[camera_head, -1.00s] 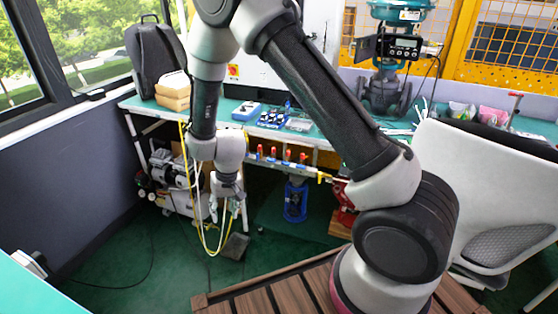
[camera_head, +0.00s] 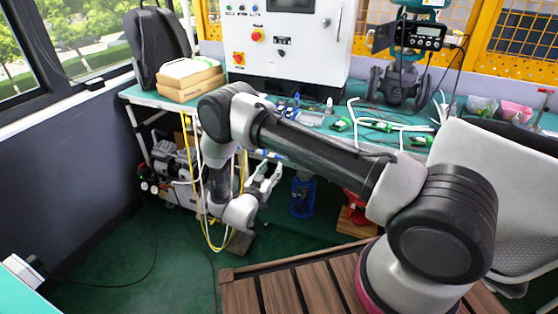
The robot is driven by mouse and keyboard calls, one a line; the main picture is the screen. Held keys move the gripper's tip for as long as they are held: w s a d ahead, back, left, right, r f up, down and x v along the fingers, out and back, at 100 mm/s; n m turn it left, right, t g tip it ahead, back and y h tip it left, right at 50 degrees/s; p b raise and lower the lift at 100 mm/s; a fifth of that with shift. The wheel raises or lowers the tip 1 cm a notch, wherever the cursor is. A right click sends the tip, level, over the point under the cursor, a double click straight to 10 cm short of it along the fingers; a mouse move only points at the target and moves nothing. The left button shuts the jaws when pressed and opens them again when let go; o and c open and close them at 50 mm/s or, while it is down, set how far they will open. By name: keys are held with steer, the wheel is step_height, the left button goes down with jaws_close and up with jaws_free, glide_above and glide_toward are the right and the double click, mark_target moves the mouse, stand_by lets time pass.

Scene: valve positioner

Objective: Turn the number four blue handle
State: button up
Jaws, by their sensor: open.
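My gripper (camera_head: 269,176) is below the front edge of the bench, its fingers open, apart and pointing up to the right. Nothing shows between them. A small bit of blue (camera_head: 272,155) on the valve rail shows just above the fingers, under my forearm. I cannot tell whether it is the number four handle. The rest of the rail with its handles is hidden behind my arm. I cannot tell whether the gripper touches anything.
The green bench (camera_head: 160,100) carries cardboard boxes (camera_head: 190,85), a white control cabinet (camera_head: 300,45) and a valve with a display (camera_head: 402,75). A blue device (camera_head: 303,196) stands under it. A grey chair (camera_head: 490,180) is at right.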

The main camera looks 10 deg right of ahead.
steer(key=x, duration=0.6)
steer(key=shift+w+d, duration=0.2)
steer(key=shift+w, duration=0.15)
jaws_close()
